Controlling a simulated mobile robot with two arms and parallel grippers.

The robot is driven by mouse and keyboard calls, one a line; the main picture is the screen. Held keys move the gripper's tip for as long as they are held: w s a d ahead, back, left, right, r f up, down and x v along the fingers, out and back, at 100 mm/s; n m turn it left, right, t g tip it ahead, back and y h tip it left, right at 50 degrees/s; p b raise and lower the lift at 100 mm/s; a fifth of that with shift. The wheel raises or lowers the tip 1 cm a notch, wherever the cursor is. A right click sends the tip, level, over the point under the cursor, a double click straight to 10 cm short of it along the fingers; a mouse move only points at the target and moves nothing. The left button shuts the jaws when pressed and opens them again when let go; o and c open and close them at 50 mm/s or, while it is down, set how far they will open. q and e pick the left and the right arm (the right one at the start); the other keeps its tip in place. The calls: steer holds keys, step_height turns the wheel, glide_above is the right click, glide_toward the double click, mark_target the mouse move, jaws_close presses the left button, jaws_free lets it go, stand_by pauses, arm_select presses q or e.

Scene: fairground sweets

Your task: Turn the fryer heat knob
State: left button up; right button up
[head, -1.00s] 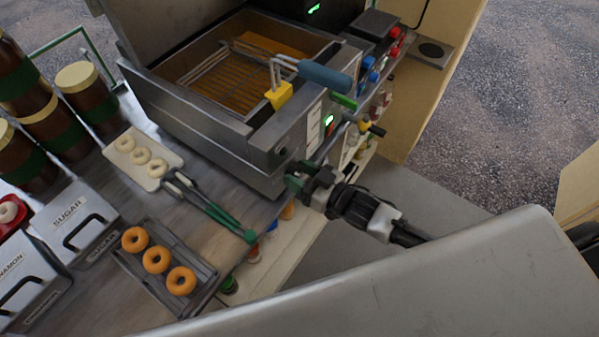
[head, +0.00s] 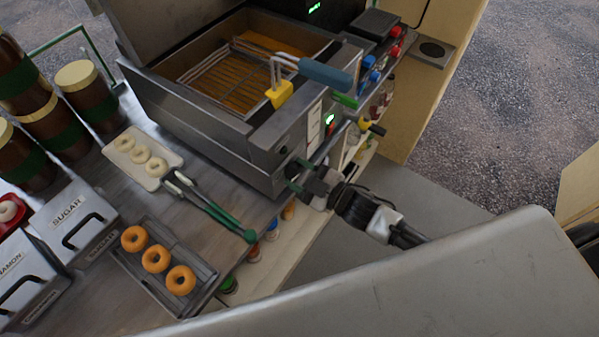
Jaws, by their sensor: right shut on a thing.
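The steel fryer (head: 220,143) stands at the top centre, its front panel facing lower right. It holds orange-brown oil and a wire basket with a blue handle (head: 326,74). A small lit display (head: 329,119) shows on the front panel. My right gripper (head: 294,176) is at the lower part of this panel, its jaws shut on the fryer heat knob. The jaws hide the knob, so I cannot read its setting. My left gripper is not in view.
Tongs with green handles (head: 222,218), a tray of pale rings (head: 150,178) and a dark tray of fried doughnuts (head: 205,271) lie on the counter. Sugar and cinnamon boxes and brown jars stand left. Bottles stand on shelves below.

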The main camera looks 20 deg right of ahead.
stand_by(0.5)
steer(key=o, duration=0.9)
steer(key=shift+o, duration=0.2)
steer(key=b+v, duration=0.2)
steer(key=v, duration=0.9)
